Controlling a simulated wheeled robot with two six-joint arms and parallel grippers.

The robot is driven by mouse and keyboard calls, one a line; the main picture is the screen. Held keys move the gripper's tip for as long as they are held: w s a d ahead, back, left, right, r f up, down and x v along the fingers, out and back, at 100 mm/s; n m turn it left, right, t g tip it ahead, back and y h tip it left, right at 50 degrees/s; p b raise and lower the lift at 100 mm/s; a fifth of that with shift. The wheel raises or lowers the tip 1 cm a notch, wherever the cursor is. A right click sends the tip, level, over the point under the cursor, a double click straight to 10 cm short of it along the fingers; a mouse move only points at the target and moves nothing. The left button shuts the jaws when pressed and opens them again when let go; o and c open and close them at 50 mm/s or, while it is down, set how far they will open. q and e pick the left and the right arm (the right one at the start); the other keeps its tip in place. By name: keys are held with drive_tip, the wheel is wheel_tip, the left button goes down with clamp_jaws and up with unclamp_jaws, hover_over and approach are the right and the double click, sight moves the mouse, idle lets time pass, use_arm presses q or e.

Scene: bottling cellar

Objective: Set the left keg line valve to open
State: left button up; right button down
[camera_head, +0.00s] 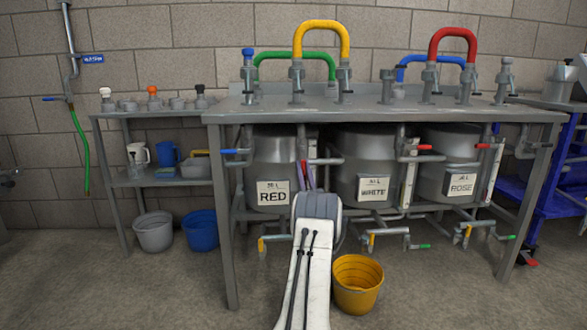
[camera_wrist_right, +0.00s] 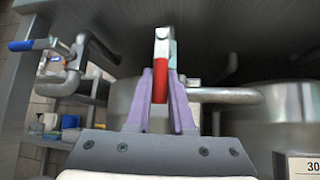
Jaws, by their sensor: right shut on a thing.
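The left keg (camera_head: 275,165) carries a RED sign and stands under the steel bench. A line valve with a red lever (camera_wrist_right: 159,82) is at its right side, on a horizontal pipe (camera_head: 325,161). In the wrist view, my right gripper (camera_head: 307,178) has its purple fingers closed on both sides of the red lever. The lever stands upright in the wrist view, across the pipe (camera_wrist_right: 225,95) that runs off to the right. In the head view, my white right wrist hides part of the keg and the area below the valve. My left gripper is not in view.
A blue-handled valve (camera_head: 236,152) is left of the keg. The WHITE keg (camera_head: 358,155) and ROSE keg (camera_head: 447,155) stand to the right with red-handled valves. A yellow bucket (camera_head: 358,285) is on the floor beside my right arm. The bench's front leg (camera_head: 222,220) is to the left.

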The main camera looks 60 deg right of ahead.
idle(0.3)
drive_tip(key=c, duration=0.9)
unclamp_jaws()
drive_tip(key=shift+f, duration=0.1)
drive_tip(key=shift+o, duration=0.6)
drive_tip(key=shift+w, duration=0.1)
drive_tip(key=shift+s+a, duration=0.1)
drive_tip(key=shift+s, duration=0.1)
drive_tip(key=v, duration=1)
drive_tip(key=shift+f, duration=0.2)
drive_tip(key=shift+w+a, duration=0.1)
drive_tip(key=shift+w, duration=0.1)
